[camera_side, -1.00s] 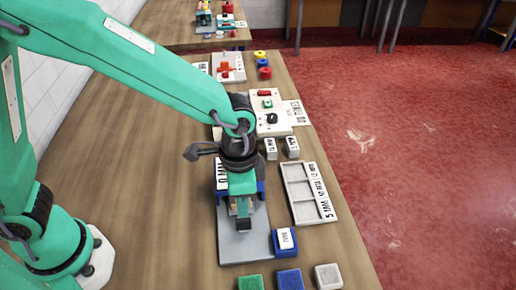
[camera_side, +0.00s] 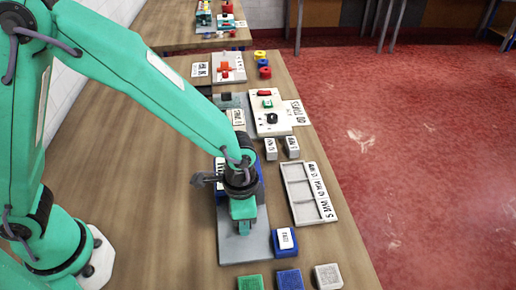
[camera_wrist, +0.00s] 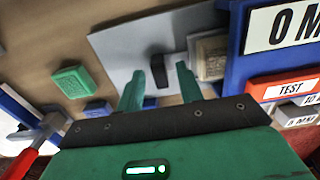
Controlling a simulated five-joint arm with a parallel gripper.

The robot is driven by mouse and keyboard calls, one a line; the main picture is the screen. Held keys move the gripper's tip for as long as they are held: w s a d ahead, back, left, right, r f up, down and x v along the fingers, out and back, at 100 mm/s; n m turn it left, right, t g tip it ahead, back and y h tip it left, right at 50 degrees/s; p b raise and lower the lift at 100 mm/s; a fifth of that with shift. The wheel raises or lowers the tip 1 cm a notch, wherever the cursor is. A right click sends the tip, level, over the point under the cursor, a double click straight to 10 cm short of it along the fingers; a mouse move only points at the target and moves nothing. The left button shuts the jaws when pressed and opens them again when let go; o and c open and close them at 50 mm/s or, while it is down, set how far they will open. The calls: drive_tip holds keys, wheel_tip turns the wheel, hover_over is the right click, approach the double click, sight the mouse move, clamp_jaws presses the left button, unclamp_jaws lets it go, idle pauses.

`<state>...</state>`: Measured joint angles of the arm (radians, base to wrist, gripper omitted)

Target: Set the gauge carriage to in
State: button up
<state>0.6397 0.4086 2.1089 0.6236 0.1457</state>
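A gauge with a grey base plate (camera_side: 232,247) and a blue body stands on the bench under my arm. The blue body (camera_wrist: 236,50) carries a white label reading "0 M", cut off by the frame edge. A dark upright tab (camera_wrist: 158,68) stands over the grey plate, and a tan block (camera_wrist: 210,57) sits between it and the blue body. I cannot tell which part is the carriage. My gripper (camera_wrist: 160,80) is open, pointing down over the plate (camera_wrist: 112,45). Its green fingers appear either side of the tab, apart from it; depth is unclear. My gripper (camera_side: 243,228) hides part of the gauge in the side view.
A blue block with a white label (camera_side: 285,240) stands right of the plate. Green (camera_side: 250,282), blue (camera_side: 289,279) and grey (camera_side: 328,276) blocks sit in front. A pale compartment tray (camera_side: 303,195) lies right. The bench left is clear.

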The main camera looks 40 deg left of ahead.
drive_tip(key=shift+c, duration=0.5)
clamp_jaws()
drive_tip(key=shift+w+a, duration=1.6)
drive_tip(key=shift+w, duration=0.05)
drive_tip(key=shift+o, duration=0.5)
unclamp_jaws()
drive_tip(key=shift+s+d, duration=0.1)
drive_tip(key=shift+d, duration=0.05)
